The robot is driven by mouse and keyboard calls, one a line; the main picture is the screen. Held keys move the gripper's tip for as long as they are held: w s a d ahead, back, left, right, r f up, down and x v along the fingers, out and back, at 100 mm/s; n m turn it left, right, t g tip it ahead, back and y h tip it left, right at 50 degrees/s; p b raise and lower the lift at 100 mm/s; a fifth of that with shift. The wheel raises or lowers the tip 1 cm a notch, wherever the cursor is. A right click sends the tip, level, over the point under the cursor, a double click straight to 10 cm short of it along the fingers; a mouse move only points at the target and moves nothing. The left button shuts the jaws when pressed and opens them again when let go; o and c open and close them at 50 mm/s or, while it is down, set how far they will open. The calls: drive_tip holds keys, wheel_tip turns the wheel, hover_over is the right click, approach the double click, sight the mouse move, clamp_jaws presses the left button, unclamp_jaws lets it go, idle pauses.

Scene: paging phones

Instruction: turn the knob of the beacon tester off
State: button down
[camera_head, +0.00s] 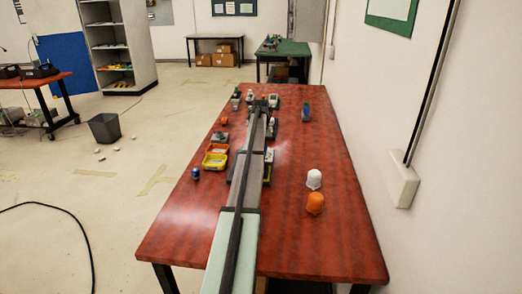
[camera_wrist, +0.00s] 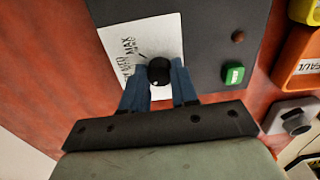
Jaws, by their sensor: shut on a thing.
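In the wrist view, a dark grey panel (camera_wrist: 212,62) lies below my gripper, with a black round knob (camera_wrist: 159,70) on it. A white paper label (camera_wrist: 140,38) with handwriting, including "MAX", is beside the knob. A green button (camera_wrist: 233,74) and a small dark reddish round part (camera_wrist: 238,36) are to the right. No name shows on the panel, so I cannot tell that it is the beacon tester. My gripper (camera_wrist: 160,78) has its blue fingers shut on the knob, one on each side. In the head view my arm hides the gripper and knob.
An orange box (camera_wrist: 297,62) with a label and a grey part (camera_wrist: 294,117) are right of the panel. The red table (camera_head: 320,245) also holds yellow and red trays (camera_head: 215,160), a white object (camera_head: 314,179) and an orange one (camera_head: 315,203). Its near right is clear.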

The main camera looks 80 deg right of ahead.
drive_tip(key=c, duration=0.9)
unclamp_jaws()
drive_tip(key=shift+o, duration=0.2)
drive_tip(key=shift+r, duration=0.1)
wheel_tip(320, 180, up, 14)
drive_tip(key=shift+f, duration=0.2)
